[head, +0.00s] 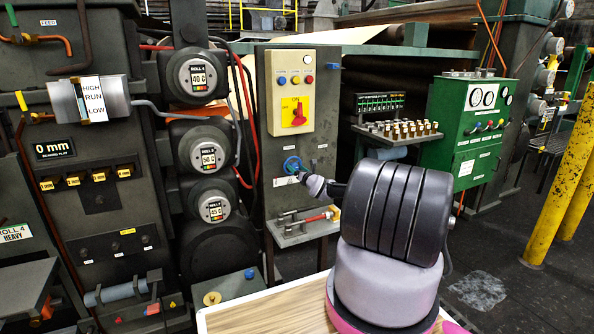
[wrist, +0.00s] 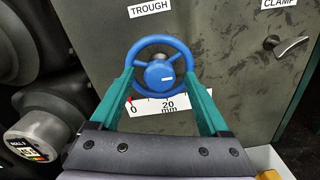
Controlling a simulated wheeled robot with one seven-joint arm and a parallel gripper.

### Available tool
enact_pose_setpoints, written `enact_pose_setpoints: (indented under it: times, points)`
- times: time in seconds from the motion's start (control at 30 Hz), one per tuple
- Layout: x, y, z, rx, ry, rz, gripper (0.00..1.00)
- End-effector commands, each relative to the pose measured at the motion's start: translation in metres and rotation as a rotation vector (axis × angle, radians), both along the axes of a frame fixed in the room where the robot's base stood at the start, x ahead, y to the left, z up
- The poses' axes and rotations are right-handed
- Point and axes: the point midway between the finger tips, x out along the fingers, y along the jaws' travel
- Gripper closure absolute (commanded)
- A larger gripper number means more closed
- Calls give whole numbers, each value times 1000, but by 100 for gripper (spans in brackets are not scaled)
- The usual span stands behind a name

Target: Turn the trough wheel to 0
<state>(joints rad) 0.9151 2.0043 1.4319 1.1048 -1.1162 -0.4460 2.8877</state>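The trough wheel (wrist: 159,72) is a blue spoked handwheel on a dark grey-green panel, under a TROUGH label (wrist: 150,8). In the head view the wheel (head: 292,165) is low on the grey control panel. My gripper (wrist: 159,77) faces it, with one teal finger at each side of the rim. Both fingertips appear to touch the rim. Below the wheel is a white scale (wrist: 170,106) marked 0 and 20 mm. A small red mark (wrist: 128,99) shows at its left end, by the 0. Part of the scale is hidden behind the fingers.
A CLAMP handle (wrist: 273,43) is right of the wheel in the wrist view. A dark roll end with a gauge (wrist: 35,133) is close on the left. A small shelf (head: 303,229) with a red-handled tool juts out below the wheel. A yellow post (head: 565,170) stands at the right.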

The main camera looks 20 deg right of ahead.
Motion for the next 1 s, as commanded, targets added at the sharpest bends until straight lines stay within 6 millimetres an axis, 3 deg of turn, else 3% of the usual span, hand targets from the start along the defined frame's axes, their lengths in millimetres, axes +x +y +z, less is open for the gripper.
enact_pose_setpoints:
  times: [0.27, 0.7, 1.0]
  points:
    - [-11, -1, 0, 1, 0, 0, 20]
    - [-91, -4, 0, 2, -1, -1, 20]
    - [-108, -4, 0, -1, 0, 0, 20]
